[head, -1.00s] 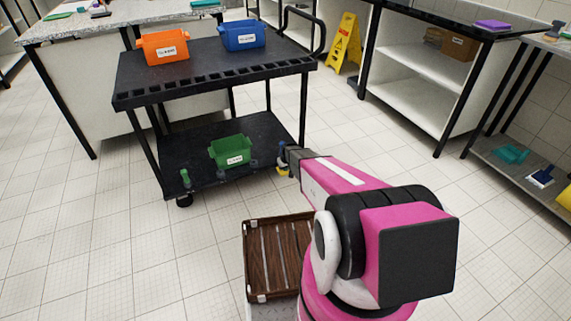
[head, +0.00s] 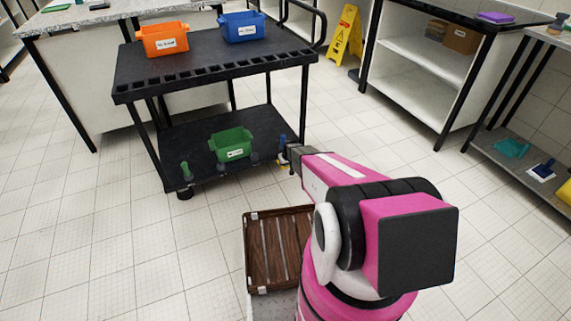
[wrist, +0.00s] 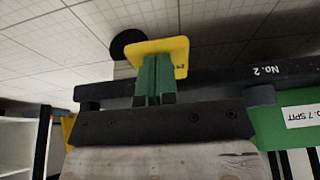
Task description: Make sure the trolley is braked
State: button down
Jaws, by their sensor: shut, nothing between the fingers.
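The trolley (head: 214,69) is black with two shelves and stands ahead of me. A yellow brake pedal (head: 283,166) shows at its near right lower corner, and in the wrist view (wrist: 172,48) beside a dark caster wheel (wrist: 127,43). My gripper (head: 288,155) is at that corner. In the wrist view its green fingers (wrist: 153,78) are shut and empty, with their tips overlapping the pedal. I cannot tell whether they touch it or whether the pedal is up or down. Another caster (head: 184,193) is at the near left corner.
An orange bin (head: 163,39) and a blue bin (head: 242,27) stand on the top shelf, a green bin (head: 231,144) on the lower one. A wooden crate (head: 277,250) is close before me. A yellow sign (head: 345,34) stands behind. Floor on the left is clear.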

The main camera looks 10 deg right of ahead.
jog(key=shift+s+f, duration=0.1)
jog(key=shift+f, duration=0.05)
jog(key=shift+s+d+f+t+y, duration=0.1)
jog(key=shift+s+f+t, duration=0.25)
jog(key=shift+f, duration=0.4)
jog(key=shift+s+d+f+t+y, duration=0.1)
jog(key=shift+s+f+t, duration=0.25)
jog(key=shift+f, duration=0.4)
jog(key=shift+s+d+f+t+y, duration=0.1)
jog(key=shift+s+f+t, duration=0.1)
jog(key=shift+f+t, duration=0.4)
jog(key=shift+f, duration=0.2)
jog(key=shift+r, duration=0.15)
jog(key=s+f+v, duration=0.1)
jog(key=s+v, duration=0.1)
jog(key=v, duration=1.1)
jog(key=shift+s+d, duration=0.2)
jog(key=shift+d, duration=0.15)
jog(key=shift+g, duration=0.3)
